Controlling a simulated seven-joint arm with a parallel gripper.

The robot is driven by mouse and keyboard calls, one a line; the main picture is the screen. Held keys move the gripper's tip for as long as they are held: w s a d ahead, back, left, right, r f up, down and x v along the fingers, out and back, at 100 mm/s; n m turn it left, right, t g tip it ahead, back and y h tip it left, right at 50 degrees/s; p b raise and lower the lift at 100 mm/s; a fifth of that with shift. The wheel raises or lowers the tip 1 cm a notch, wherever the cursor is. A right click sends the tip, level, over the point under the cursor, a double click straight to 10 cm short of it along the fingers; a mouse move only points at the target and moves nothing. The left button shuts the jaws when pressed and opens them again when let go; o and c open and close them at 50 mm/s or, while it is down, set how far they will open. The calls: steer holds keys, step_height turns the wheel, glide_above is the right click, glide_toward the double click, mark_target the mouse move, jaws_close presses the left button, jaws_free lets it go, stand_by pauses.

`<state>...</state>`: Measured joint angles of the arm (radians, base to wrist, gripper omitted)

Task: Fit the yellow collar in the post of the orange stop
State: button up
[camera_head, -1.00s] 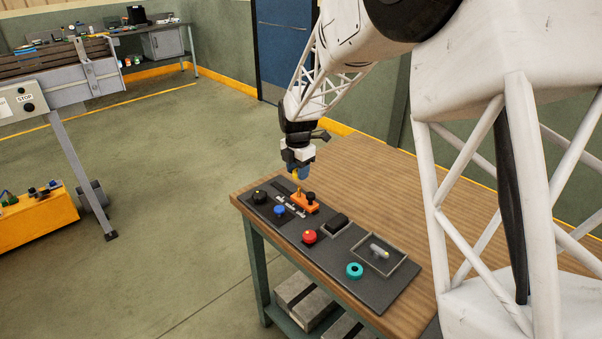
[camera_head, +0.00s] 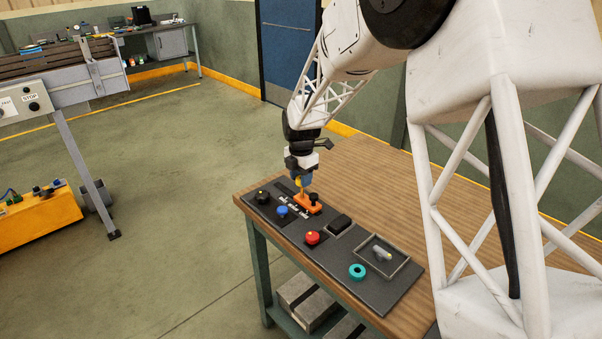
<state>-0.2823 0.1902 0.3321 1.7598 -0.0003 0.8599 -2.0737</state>
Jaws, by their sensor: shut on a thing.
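The orange stop (camera_head: 307,204) lies on the dark mat near the table's far left end, with a black knob (camera_head: 314,198) on its right part. My gripper (camera_head: 302,181) points down just above the stop's left part. It is shut on the small yellow collar (camera_head: 299,182), which shows at the fingertips right at the orange post (camera_head: 302,191). The collar is too small here to tell whether it is around the post or only above it. The fingers hide part of it.
On the dark mat (camera_head: 352,290) are a black knob (camera_head: 262,197), a blue knob (camera_head: 282,211), a red knob (camera_head: 312,237), a black block (camera_head: 340,221), a teal ring (camera_head: 357,271) and a tray (camera_head: 404,265) with a pale cylinder. The wooden table (camera_head: 370,180) behind is clear.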

steer(key=shift+f, duration=2.45)
steer(key=shift+f, duration=0.35)
stand_by(0.5)
steer(key=o, duration=1)
steer(key=shift+c, duration=1.2)
steer(key=shift+o, duration=0.3)
